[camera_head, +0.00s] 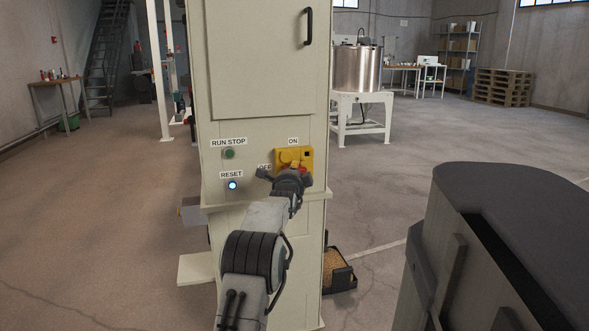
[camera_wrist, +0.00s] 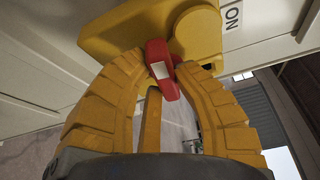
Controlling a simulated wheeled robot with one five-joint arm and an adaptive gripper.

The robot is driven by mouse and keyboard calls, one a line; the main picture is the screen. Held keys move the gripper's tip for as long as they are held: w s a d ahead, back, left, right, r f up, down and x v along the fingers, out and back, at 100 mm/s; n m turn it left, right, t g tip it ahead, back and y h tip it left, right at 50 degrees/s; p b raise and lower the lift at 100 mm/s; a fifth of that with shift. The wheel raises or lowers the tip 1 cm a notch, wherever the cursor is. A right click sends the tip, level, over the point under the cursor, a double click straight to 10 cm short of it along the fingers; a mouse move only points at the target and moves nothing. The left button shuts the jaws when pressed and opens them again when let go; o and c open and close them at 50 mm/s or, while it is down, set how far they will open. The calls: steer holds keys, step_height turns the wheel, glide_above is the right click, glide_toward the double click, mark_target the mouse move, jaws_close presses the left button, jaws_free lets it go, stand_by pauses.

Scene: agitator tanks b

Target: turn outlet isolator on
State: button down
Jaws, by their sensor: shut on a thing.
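The outlet isolator (camera_head: 308,155) is a yellow switch block on the cream cabinet's front, with an ON label above it and a partly hidden OFF label at its left. Its red handle (camera_head: 304,170) is mostly hidden behind my gripper (camera_head: 290,171). In the wrist view, the red handle (camera_wrist: 162,82), with a pale patch, sits between the tips of my gripper's two yellow ribbed fingers (camera_wrist: 160,72). They are closed on it. The yellow isolator body (camera_wrist: 115,32) is just beyond, with the ON label at its right. I cannot tell the handle's exact angle.
Left of the isolator are a green RUN STOP button (camera_head: 230,154) and a lit RESET button (camera_head: 233,185). A ledge (camera_head: 320,196) crosses the cabinet below. A dark-topped grey unit (camera_head: 500,210) stands at the near right.

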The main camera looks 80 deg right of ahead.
steer(key=shift+w+r+m+y+p, duration=0.1)
steer(key=shift+m+y+p, duration=0.2)
steer(key=shift+m+p, duration=0.25)
steer(key=c, duration=0.9)
jaws_free()
steer(key=shift+c, duration=0.2)
steer(key=shift+a, duration=0.15)
steer(key=a+r, duration=0.1)
steer(key=a, duration=1)
steer(key=shift+a, duration=0.3)
steer(key=shift+o, duration=0.2)
